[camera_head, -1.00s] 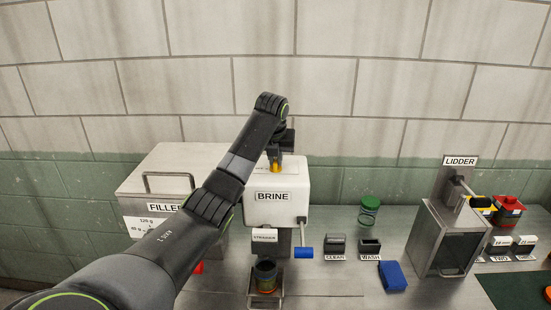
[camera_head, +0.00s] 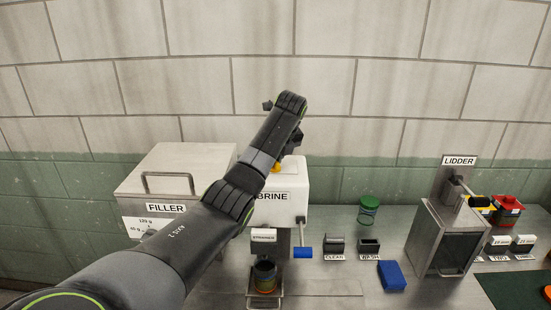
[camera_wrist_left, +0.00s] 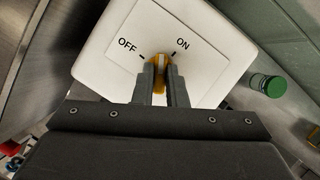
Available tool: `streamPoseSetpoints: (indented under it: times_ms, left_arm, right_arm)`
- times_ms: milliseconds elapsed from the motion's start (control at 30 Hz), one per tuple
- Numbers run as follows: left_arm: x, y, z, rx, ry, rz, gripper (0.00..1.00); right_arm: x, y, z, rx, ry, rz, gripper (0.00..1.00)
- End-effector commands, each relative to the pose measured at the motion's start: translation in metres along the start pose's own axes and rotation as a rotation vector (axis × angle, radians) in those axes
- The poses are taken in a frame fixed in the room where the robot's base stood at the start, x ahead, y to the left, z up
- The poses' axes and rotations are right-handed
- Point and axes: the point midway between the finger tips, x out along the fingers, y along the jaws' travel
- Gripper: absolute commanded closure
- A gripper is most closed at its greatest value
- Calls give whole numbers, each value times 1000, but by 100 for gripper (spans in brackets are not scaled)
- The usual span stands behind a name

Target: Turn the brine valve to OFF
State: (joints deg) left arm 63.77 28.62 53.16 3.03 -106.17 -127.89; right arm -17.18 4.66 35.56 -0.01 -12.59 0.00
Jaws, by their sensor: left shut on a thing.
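The brine valve's yellow knob (camera_wrist_left: 161,72) sits on top of the white BRINE box (camera_head: 292,206). In the left wrist view a plate with OFF and ON marks lies around it. The knob's pale pointer line stands between the two marks. My left gripper (camera_wrist_left: 160,80) is shut on the knob, one finger on each side. In the head view my left arm covers most of the gripper, and only a bit of the yellow knob (camera_head: 277,168) shows. My right gripper is not in view.
The FILLER box (camera_head: 176,172) stands left of the BRINE box. A jar (camera_head: 265,277) sits below the box's front, by a blue-handled lever (camera_head: 303,252). A green-lidded jar (camera_head: 369,208), a blue cloth (camera_head: 391,276) and the LIDDER machine (camera_head: 446,238) stand to the right.

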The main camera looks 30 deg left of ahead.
Motion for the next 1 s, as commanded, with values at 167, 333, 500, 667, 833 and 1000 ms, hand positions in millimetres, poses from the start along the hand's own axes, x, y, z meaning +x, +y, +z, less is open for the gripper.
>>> streamPoseSetpoints:
  times_ms: [167, 333, 500, 667, 833, 1000]
  left_arm:
    - [0, -1, 0, -154, 1, 65, 100]
    - [-1, -2, 0, -302, 1, 127, 100]
    - [0, -3, 0, -423, 1, 177, 100]
    - [0, -3, 1, -493, 0, 205, 100]
    - [0, -3, 1, -546, 1, 228, 100]
    - [0, -3, 1, -588, 2, 245, 100]
  right_arm:
    - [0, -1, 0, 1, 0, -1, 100]
    - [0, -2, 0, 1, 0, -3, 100]
    - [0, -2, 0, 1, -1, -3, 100]
    - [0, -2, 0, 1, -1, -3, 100]
    - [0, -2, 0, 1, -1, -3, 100]
    - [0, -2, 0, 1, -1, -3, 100]
